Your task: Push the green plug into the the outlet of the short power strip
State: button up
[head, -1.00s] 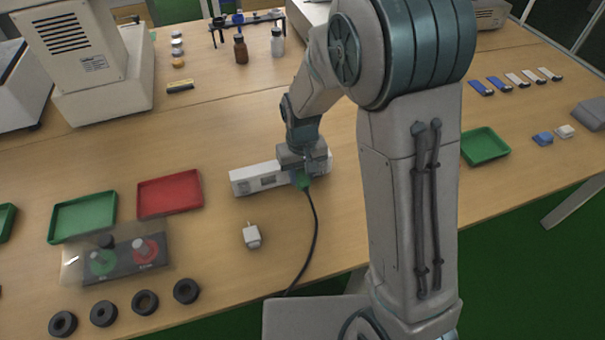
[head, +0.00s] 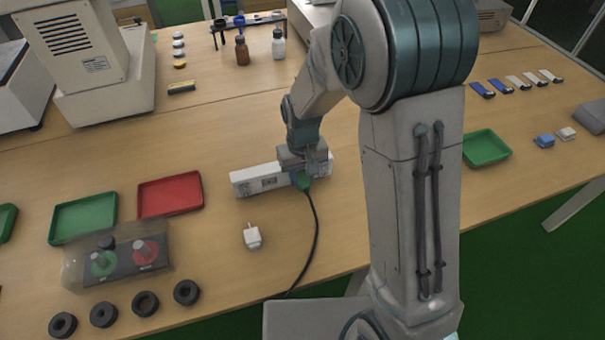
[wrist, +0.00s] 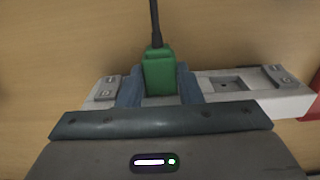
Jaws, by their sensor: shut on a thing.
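The short power strip (head: 258,179) is a white bar lying on the table in the middle of the head view. In the wrist view the strip (wrist: 290,100) runs across behind my gripper, with a dark socket recess showing to the right of the plug. The green plug (wrist: 159,72) has a black cord and sits between my gripper's two fingers (wrist: 159,88). In the head view my gripper (head: 304,170) is shut on the green plug (head: 304,182), at the strip's right part. The plug's front end is hidden, so I cannot tell how deep it sits.
A white plug (head: 252,236) lies on the table in front of the strip. A red tray (head: 170,207) and a green tray (head: 84,228) stand to the left. A button box (head: 118,260) and several black rings (head: 145,302) are at the front left.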

jog(key=shift+w+a, duration=0.1)
jog(key=shift+w, duration=0.35)
dwell(0.4)
jog(key=o, duration=1.1)
notch_tip(320, 180, up, 13)
jog(key=s+d+r+m+t+p, duration=0.1)
jog(key=s+d+r, duration=0.1)
jog(key=s+d, duration=0.2)
jog(key=s+d+r+m+t+p, duration=0.1)
jog(key=s+d+r, duration=0.1)
jog(key=s+d, duration=0.3)
jog(key=s+d+r+m+p, duration=0.1)
jog(key=s+d, duration=0.3)
jog(key=s, duration=0.4)
jog(key=shift+d+r+t, duration=0.15)
jog(key=shift+r+t, duration=0.25)
jog(key=shift+r, duration=0.45)
